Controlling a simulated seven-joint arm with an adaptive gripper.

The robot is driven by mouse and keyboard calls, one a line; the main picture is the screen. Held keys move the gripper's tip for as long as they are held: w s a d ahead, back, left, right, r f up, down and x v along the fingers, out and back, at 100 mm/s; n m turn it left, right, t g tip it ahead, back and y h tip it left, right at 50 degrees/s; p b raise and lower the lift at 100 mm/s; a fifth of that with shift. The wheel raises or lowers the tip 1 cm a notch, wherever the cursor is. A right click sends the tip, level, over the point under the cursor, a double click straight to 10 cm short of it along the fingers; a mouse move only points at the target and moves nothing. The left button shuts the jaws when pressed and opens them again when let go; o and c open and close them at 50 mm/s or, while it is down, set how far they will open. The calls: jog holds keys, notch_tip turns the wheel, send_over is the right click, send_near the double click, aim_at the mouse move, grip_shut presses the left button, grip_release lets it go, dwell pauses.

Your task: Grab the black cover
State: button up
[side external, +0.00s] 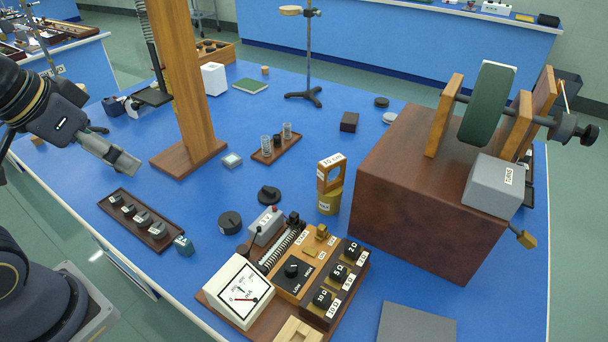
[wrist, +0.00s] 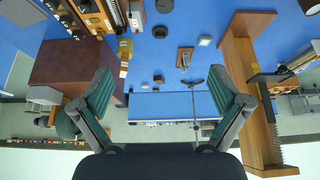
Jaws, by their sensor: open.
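A black round piece with a raised grip on top (side external: 268,195), which looks like the black cover, lies on the blue table near its middle. A dark round piece, perhaps the cover, also shows in the wrist view (wrist: 160,32). My gripper (side external: 126,164) is at the left of the side view, above the table and well apart from the black piece. In the wrist view my gripper's fingers (wrist: 160,76) are spread wide with nothing between them.
A tall wooden stand (side external: 185,90) rises between my gripper and the table's back. A tray of small weights (side external: 138,220) lies at the left front. A meter and resistor board (side external: 290,275) fills the front. A large brown box (side external: 425,190) stands right.

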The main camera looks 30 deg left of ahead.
jog(key=w+r, duration=0.5)
jog(key=r, duration=0.1)
jog(key=m+g, duration=0.1)
jog(key=g, duration=0.3)
send_over(268, 189)
notch_tip(268, 189, down, 13)
jog(key=shift+g, duration=0.8)
jog(key=f, duration=2)
jog(key=shift+w+d+f, duration=0.1)
jog(key=shift+d+f, duration=0.15)
jog(key=shift+f, duration=0.1)
jog(key=shift+a+f, duration=0.2)
jog(key=shift+f, duration=2.9)
jog(key=shift+c, duration=0.3)
